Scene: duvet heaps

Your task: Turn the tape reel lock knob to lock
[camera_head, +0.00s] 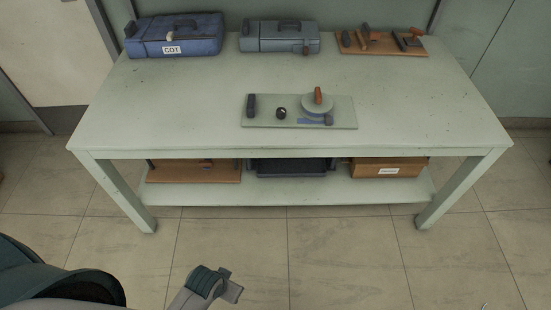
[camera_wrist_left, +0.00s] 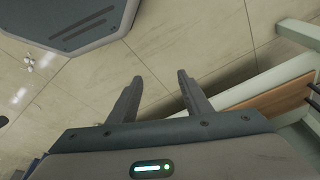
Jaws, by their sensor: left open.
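A flat pale-green board (camera_head: 348,112) lies near the front middle of the table. On it are a round grey reel (camera_head: 309,105) with an upright orange-brown handle (camera_head: 318,96), a small black knob (camera_head: 281,113) left of the reel, and a dark upright block (camera_head: 251,106) at the left end. Which one is the lock knob, and how it is turned, I cannot tell. My left gripper (camera_head: 232,288) is low in front of the table, well away from the board. In the left wrist view its fingers (camera_wrist_left: 159,92) are apart with nothing between them. My right gripper is not in view.
The green table (camera_head: 170,110) holds a blue case (camera_head: 175,36), a grey case (camera_head: 280,38) and a wooden tool board (camera_head: 385,42) along its back. The tabletop around the board is clear. Tiled floor lies in front.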

